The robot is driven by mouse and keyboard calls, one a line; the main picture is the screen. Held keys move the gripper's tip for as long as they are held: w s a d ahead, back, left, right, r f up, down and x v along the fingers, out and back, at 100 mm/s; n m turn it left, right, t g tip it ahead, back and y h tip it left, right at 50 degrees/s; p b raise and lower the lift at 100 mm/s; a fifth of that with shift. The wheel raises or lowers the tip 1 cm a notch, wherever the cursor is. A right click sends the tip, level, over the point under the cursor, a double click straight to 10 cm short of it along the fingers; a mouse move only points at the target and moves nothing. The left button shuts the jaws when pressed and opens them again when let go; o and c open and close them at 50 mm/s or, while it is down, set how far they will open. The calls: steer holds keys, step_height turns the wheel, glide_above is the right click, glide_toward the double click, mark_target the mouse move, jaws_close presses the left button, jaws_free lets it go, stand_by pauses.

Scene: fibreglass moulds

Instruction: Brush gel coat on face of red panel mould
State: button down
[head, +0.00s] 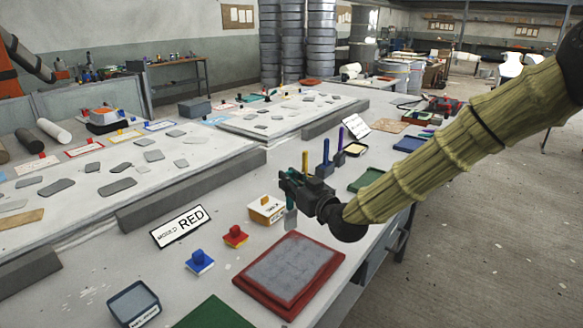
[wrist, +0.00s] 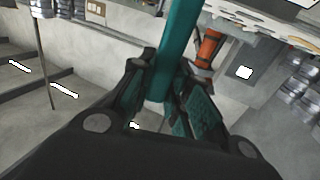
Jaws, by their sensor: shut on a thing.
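My gripper (head: 296,186) is shut on a teal brush handle (wrist: 178,50), which stands up between the fingers in the wrist view. In the head view a flat grey piece, seemingly the brush's end (head: 291,220), hangs below the fingers. It is above and behind the red panel mould (head: 263,292), apart from it as far as I can tell. The mould lies flat near the table's front edge, with a red rim and a mottled grey face. A sign reading RED (head: 180,227) stands to its left. An open tub (head: 134,303) with a blue-grey inside and a partly readable label stands at the lower left.
A blue knobbed block (head: 200,262), a red one (head: 235,237) and a yellow-white labelled box (head: 267,209) stand behind the mould. A green board (head: 213,314) lies in front on the left. A long grey bar (head: 190,189) crosses the table behind. Upright handles (head: 326,158) stand beyond my gripper.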

mark_target(290, 172)
steer(key=shift+r+p, duration=0.55)
steer(key=shift+r, duration=1.1)
